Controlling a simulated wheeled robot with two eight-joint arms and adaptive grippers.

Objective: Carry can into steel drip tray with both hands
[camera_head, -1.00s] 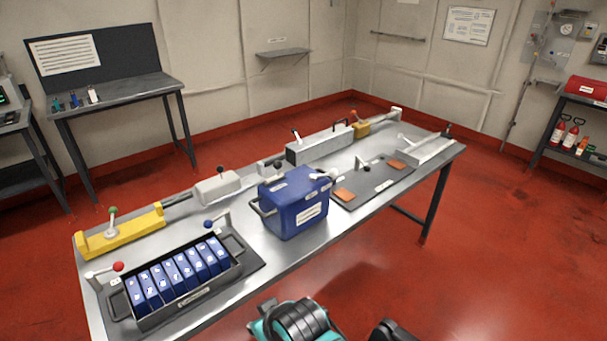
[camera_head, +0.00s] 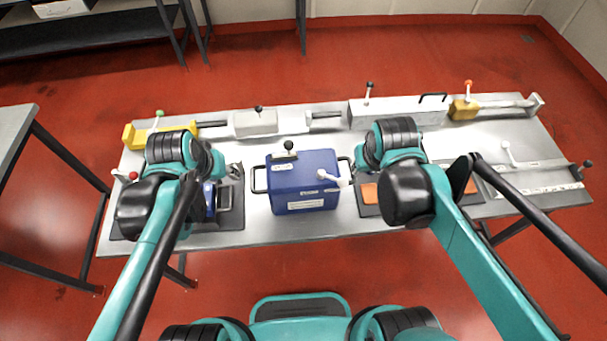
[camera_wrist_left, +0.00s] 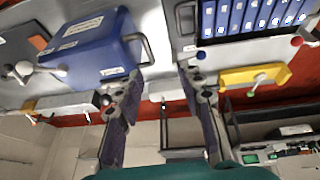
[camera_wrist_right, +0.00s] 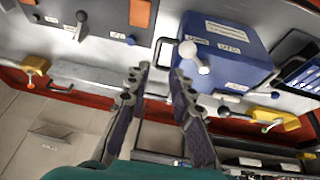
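The can is a blue box (camera_head: 304,180) with side handles, upright at the table's middle; a black-knobbed lever and a white-knobbed lever show at it. My left gripper (camera_head: 230,173) is above the table between the can and the battery tray; its fingers (camera_wrist_left: 157,80) are apart and empty, near the can's handle (camera_wrist_left: 146,46). My right gripper (camera_wrist_right: 159,80) is also open and empty, on the can's other side near the white knob; my wrist hides it in the head view. A dark plate with orange pads (camera_head: 368,193) lies right of the can. I cannot tell which thing is the drip tray.
A black tray of blue cells (camera_head: 230,215) lies left, partly behind my arm. A yellow clamp (camera_head: 128,137), a white box (camera_head: 400,108) and other fixtures line the back edge. A pale fixture (camera_head: 530,180) lies at the right end. Bare table (camera_head: 265,228) shows in front.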

